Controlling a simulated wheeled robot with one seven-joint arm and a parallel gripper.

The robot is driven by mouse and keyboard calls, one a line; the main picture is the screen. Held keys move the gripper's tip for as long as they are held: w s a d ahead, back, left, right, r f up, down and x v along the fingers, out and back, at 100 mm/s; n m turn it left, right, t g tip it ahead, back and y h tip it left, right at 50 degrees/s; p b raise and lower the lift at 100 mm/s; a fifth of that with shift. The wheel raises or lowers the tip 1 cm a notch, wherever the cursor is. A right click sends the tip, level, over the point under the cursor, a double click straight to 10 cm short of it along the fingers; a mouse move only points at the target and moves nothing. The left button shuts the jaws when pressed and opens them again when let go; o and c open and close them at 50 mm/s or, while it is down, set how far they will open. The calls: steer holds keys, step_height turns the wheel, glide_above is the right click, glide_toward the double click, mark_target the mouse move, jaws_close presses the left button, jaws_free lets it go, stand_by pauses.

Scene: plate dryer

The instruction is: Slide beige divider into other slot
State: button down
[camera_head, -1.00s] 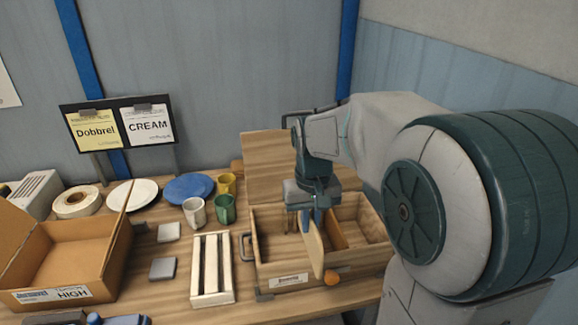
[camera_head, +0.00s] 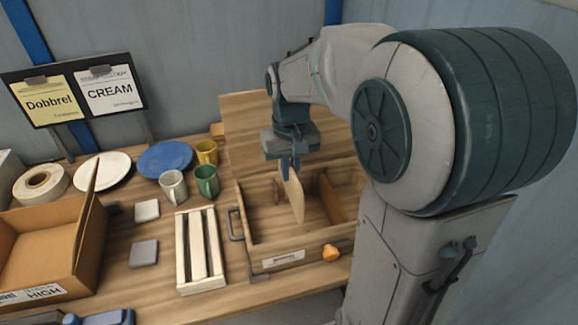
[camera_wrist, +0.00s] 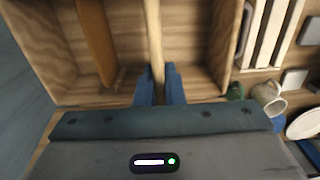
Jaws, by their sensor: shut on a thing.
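The beige divider (camera_head: 294,195) is a thin light panel held upright at the wooden drawer box. My gripper (camera_head: 289,168) is shut on its top edge, with a blue finger on each side. In the wrist view the divider (camera_wrist: 153,38) runs away from between the fingers (camera_wrist: 159,88). The open wooden box (camera_head: 249,240) lies below the gripper. A darker brown divider (camera_head: 331,199) stands in the box to the right of the beige one. I cannot tell whether the beige divider's lower edge sits in a slot.
An orange knob (camera_head: 331,253) is at the box's front and a grey handle (camera_head: 234,224) at its left. A white slatted rack (camera_head: 200,255), green mug (camera_head: 207,181), plates and a cardboard box (camera_head: 45,245) stand left. The lid (camera_head: 245,130) rises behind.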

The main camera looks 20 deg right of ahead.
step_height(320, 180, down, 12)
steer(key=b, duration=0.8)
steer(key=shift+b, duration=0.3)
stand_by(0.5)
steer(key=shift+r, duration=0.1)
steer(key=c, duration=1.5)
jaws_free()
steer(key=shift+o, duration=0.2)
step_height(320, 180, up, 14)
steer(key=shift+f+p, duration=0.1)
steer(key=shift+p, duration=0.3)
